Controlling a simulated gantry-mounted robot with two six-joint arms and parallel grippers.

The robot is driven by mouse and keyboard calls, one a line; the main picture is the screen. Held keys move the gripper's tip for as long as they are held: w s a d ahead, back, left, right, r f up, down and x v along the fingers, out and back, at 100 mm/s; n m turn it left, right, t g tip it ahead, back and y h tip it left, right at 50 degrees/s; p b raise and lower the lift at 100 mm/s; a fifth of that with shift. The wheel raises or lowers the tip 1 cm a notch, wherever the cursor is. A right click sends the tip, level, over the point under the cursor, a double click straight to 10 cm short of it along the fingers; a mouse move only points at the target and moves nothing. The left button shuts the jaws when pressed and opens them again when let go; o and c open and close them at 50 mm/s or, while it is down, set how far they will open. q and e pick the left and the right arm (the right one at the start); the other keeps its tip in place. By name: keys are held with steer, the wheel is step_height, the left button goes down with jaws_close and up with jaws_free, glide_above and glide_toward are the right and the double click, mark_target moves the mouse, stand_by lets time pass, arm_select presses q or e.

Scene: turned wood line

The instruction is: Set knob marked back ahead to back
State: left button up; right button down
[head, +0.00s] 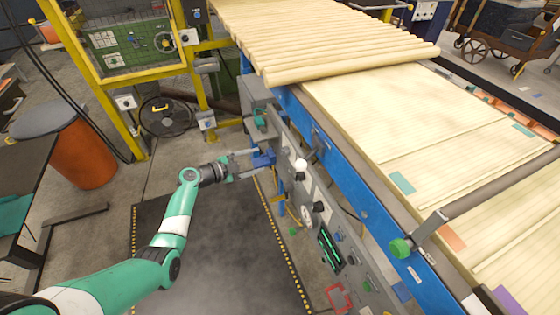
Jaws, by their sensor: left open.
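A grey control panel (308,190) runs along the near side of the blue-framed wood line. A white round knob (301,165) sits on its upper part, and a black knob (318,206) sits lower down. The lettering is too small to read, so I cannot tell which knob is marked back ahead. My left gripper (256,163) is open, with its fingers pointing at the upper panel, left of the white knob. Something blue shows at its fingertips, and I cannot tell whether they touch the panel. My right gripper is not in view.
Turned wood rods (330,45) lie on the line's bed above the panel. A green knob (400,248) sticks out from the blue rail (350,190). A yellow guard frame (135,75) and an orange bin (85,150) stand at the left.

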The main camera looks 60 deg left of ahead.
arm_select(q)
steer(key=b, duration=0.7)
glide_toward(281, 152)
steer(key=w+f, duration=0.2)
steer(key=b+x, duration=0.1)
steer(key=x, duration=0.1)
steer(key=b+x, duration=0.1)
steer(key=x, duration=0.1)
steer(key=r+b+x, duration=0.1)
steer(key=x, duration=0.2)
steer(key=shift+w+a+r, duration=0.1)
steer(key=shift+w, duration=0.15)
jaws_close()
